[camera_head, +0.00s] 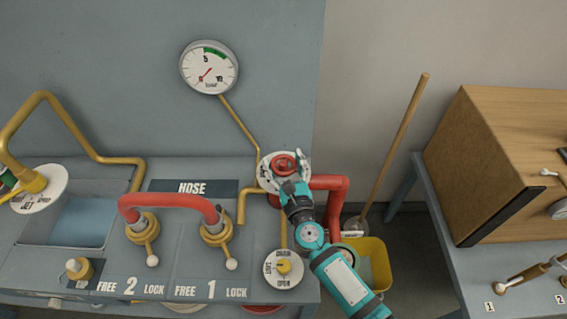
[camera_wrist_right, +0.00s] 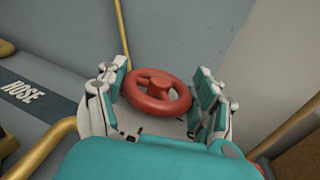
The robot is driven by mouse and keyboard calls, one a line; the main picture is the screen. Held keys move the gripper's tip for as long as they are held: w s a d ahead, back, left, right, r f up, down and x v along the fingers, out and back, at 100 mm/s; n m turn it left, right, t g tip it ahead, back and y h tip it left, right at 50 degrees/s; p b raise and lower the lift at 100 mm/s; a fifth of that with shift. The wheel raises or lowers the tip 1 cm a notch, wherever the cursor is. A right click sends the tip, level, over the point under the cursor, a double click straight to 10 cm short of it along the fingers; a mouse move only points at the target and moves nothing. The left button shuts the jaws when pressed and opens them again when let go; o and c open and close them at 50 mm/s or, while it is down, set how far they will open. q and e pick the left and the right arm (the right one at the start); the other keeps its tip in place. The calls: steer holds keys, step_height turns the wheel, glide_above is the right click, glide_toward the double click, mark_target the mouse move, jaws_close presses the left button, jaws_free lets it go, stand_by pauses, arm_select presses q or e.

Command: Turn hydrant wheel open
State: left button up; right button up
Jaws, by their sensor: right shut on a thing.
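The hydrant wheel (camera_head: 283,165) is a small red handwheel over a white round dial plate (camera_head: 269,177), on the right end of the grey-blue panel. In the right wrist view the red wheel (camera_wrist_right: 157,92) sits between the fingers. My right gripper (camera_head: 290,184) reaches in from the lower right and is shut on the wheel. The right gripper also shows in the wrist view (camera_wrist_right: 160,90), with one finger on each side of the rim. The fingers hide part of the plate's markings. My left gripper is not clearly seen.
A red pipe (camera_head: 337,204) runs beside the wheel. A pressure gauge (camera_head: 209,67) hangs above. A red hose loop (camera_head: 172,200) and a yellow knob (camera_head: 284,267) are on the panel. A yellow bucket (camera_head: 376,266), a broom handle (camera_head: 396,145) and a wooden cabinet (camera_head: 505,150) stand right.

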steer(key=shift+f+n+g+y+b, duration=0.1)
steer(key=shift+n+g+y+b, duration=0.55)
steer(key=shift+n+y, duration=0.85)
steer(key=shift+y, duration=0.6)
steer(key=shift+g, duration=0.35)
steer(key=shift+f+n+g+y+b, duration=0.1)
steer(key=shift+n+g+y+b, duration=0.8)
steer(key=shift+y, duration=0.5)
steer(key=n+g+y+b, duration=0.2)
steer(key=n+g+b, duration=0.2)
steer(key=g+b, duration=0.1)
steer(key=n+g+y+b, duration=0.2)
steer(key=n+g+b, duration=0.2)
steer(key=g+b, duration=0.2)
steer(key=n+g+y+b, duration=0.1)
steer(key=n+g+b, duration=0.4)
steer(key=g, duration=0.2)
steer(key=shift+y, duration=0.4)
steer(key=shift+n+g+h+b, duration=0.4)
steer(key=shift+n+g+b, duration=0.5)
steer(key=shift+g+b, duration=0.45)
steer(key=o, duration=1.2)
